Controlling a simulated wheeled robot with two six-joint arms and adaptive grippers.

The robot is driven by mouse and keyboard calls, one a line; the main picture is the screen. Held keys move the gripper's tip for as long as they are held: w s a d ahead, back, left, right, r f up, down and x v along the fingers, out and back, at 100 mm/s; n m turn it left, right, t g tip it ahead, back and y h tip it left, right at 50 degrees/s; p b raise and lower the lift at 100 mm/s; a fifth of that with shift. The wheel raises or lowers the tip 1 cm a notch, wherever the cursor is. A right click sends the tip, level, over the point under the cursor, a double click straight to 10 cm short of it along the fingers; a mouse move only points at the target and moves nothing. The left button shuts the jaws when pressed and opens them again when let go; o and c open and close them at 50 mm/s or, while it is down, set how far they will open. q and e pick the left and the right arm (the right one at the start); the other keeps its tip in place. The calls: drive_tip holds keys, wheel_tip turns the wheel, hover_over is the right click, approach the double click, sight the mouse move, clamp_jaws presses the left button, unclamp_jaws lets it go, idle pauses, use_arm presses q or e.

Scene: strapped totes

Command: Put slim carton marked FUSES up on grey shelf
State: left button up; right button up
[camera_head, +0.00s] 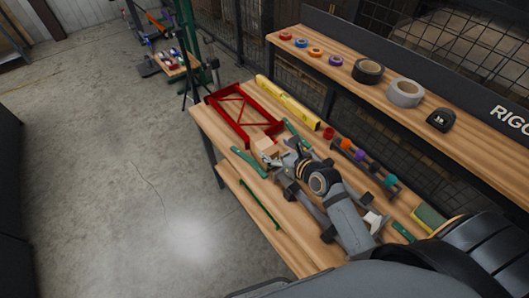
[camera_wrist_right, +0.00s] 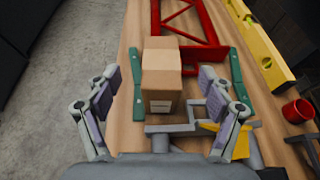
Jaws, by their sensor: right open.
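A brown cardboard carton (camera_head: 264,143) lies on the wooden bench beside the red frame. In the right wrist view the carton (camera_wrist_right: 162,68) has a small white label whose print I cannot read, so I cannot confirm FUSES. My right gripper (camera_head: 279,159) is open, close to the carton's near side. In the wrist view its two fingers stand apart on either side of the carton, with gaps and no visible contact. A raised shelf (camera_head: 440,90) behind the bench has a wooden top and dark grey back panel; no plainly grey board shows. My left gripper is not in view.
Green straps (camera_wrist_right: 139,85) flank the carton. A red frame (camera_head: 226,122) lies beyond it, near a yellow level (camera_head: 288,103).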

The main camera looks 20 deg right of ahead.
sight(266, 145)
wheel_tip(266, 145, down, 3)
drive_tip(key=shift+w+d+r, duration=0.1)
drive_tip(key=shift+w+r, duration=0.05)
drive_tip(key=shift+r, duration=0.05)
drive_tip(key=shift+w+f, duration=0.15)
drive_tip(key=shift+w, duration=0.65)
drive_tip(key=shift+a, duration=0.2)
drive_tip(key=x, duration=0.6)
drive_tip(key=shift+b, duration=0.35)
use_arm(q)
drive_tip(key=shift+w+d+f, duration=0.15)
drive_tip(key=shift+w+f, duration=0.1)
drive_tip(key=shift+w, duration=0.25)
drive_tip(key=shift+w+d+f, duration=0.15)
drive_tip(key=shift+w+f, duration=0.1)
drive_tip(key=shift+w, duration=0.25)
use_arm(e)
drive_tip(key=shift+s, duration=0.15)
drive_tip(key=shift+c, duration=1.2)
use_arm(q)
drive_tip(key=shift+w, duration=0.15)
use_arm(e)
drive_tip(key=c, duration=1.4)
